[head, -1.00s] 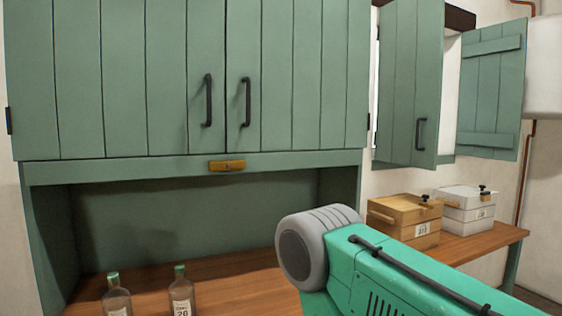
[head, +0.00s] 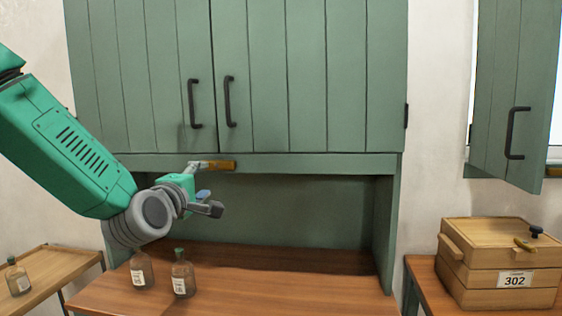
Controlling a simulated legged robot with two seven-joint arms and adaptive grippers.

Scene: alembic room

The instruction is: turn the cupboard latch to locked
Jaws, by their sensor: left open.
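The cupboard (head: 290,75) is green, with two closed plank doors and dark handles. Its latch (head: 222,165) is a small brass-coloured bar lying level on the rail below the doors. My left gripper (head: 209,186) is open in front of the rail, just below and left of the latch. Its upper finger overlaps the latch's left end in the head view; I cannot tell whether they touch. The lower finger hangs well below the latch. The latch's left end is partly hidden. My right gripper is not in view.
Another bottle (head: 18,277) is on a side table at left. A wooden box (head: 497,262) labelled 302 stands at right. An open shutter (head: 515,100) hangs above it.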

